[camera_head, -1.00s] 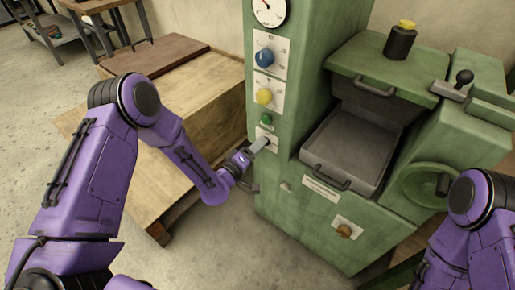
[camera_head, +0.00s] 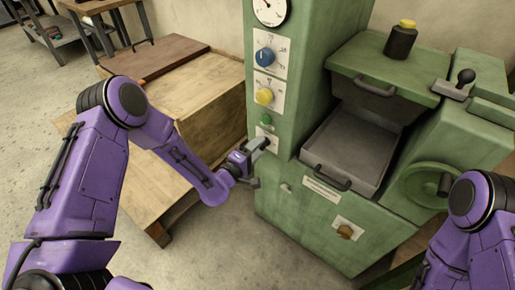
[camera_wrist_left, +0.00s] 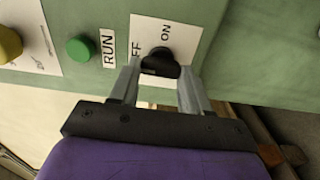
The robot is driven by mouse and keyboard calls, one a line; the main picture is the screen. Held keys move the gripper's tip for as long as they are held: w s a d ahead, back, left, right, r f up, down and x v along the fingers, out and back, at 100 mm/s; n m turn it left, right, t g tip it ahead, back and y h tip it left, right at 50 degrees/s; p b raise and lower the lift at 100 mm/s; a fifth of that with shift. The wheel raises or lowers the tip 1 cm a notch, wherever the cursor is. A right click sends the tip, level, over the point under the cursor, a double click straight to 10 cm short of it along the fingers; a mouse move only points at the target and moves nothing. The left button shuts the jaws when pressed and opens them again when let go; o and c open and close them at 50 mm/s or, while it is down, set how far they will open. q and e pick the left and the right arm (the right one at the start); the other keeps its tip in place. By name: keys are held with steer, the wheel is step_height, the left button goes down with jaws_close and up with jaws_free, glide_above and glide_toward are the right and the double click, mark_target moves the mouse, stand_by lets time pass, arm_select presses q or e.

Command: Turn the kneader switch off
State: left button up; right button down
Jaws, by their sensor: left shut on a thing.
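The kneader switch (camera_wrist_left: 160,64) is a black knob on a white plate on the green machine's front. In the left wrist view "ON" stands above it and a partly covered label ending in "FF" to its left. My left gripper (camera_head: 262,146) is at this plate in the head view. In the left wrist view my left gripper (camera_wrist_left: 161,78) has its fingers on both sides of the knob, shut on it. I cannot tell which label the knob points to. My right gripper is out of view.
Above the switch are a green RUN button (camera_wrist_left: 80,49), a yellow knob (camera_head: 264,96), a blue knob (camera_head: 264,58) and a gauge (camera_head: 270,10). The machine's grey tray (camera_head: 350,148) is to the right. A wooden crate (camera_head: 205,95) stands to the left.

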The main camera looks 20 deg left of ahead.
arm_select(q)
steer(key=shift+f, duration=0.1)
steer(key=o, duration=1.1)
steer(key=shift+c, duration=0.2)
steer(key=v, duration=1)
steer(key=shift+s+b, duration=0.3)
steer(key=shift+s, duration=0.05)
steer(key=shift+a, duration=0.1)
steer(key=s+a+f+m+g+y+p, duration=0.35)
steer(key=s+f+m+g+y, duration=0.2)
steer(key=s+f+g, duration=0.4)
steer(key=s+a+m+g+y+p, duration=0.1)
steer(key=s+a+g+y+p, duration=0.1)
steer(key=s, duration=0.6)
steer(key=s+a+f+m+g+y+p, duration=0.1)
steer(key=s+a+g+y+p, duration=0.1)
steer(key=s, duration=0.7)
steer(key=shift+a+p, duration=0.5)
steer(key=shift+a, duration=0.25)
